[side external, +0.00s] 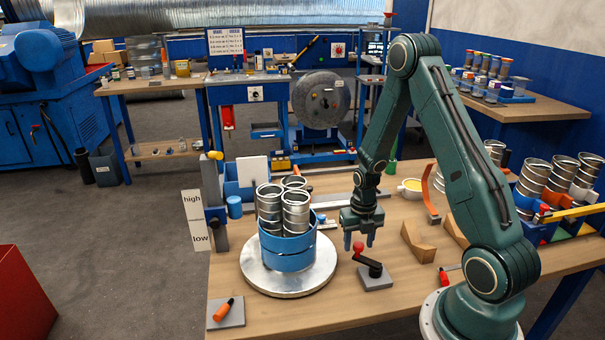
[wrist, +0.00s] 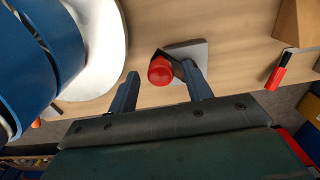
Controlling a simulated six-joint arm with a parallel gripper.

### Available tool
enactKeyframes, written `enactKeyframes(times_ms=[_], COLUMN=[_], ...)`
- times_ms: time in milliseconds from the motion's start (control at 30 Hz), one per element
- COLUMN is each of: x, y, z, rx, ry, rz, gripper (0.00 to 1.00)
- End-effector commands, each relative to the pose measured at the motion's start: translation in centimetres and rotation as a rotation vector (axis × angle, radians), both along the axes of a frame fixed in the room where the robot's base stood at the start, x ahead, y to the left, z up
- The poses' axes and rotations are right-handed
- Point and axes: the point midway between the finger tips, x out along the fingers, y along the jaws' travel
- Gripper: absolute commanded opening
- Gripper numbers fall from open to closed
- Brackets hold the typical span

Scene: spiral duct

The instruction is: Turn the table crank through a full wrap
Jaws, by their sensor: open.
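The table crank is a small black arm with a red knob (side external: 358,247) on a grey square base (side external: 376,281), set on the wooden bench right of the turntable. My gripper (side external: 359,243) is open, pointing down above the crank. The silver round turntable (side external: 250,275) carries a blue band (side external: 287,261) around several upright metal spiral ducts (side external: 295,212).
A high/low sign (side external: 195,220) and a post stand left of the turntable.

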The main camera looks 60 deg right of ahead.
Motion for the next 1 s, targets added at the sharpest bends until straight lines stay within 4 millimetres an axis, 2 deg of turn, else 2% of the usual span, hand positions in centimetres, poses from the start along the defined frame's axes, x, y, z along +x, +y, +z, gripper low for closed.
enactKeyframes(times_ms=[367,1000], x=[0.0,0.1], y=[-0.1,-0.1], z=[2.1,10.3], rx=[-0.002,-0.003], ry=[-0.002,-0.004], rz=[0.0,0.0], gripper=[0.5,0.5])
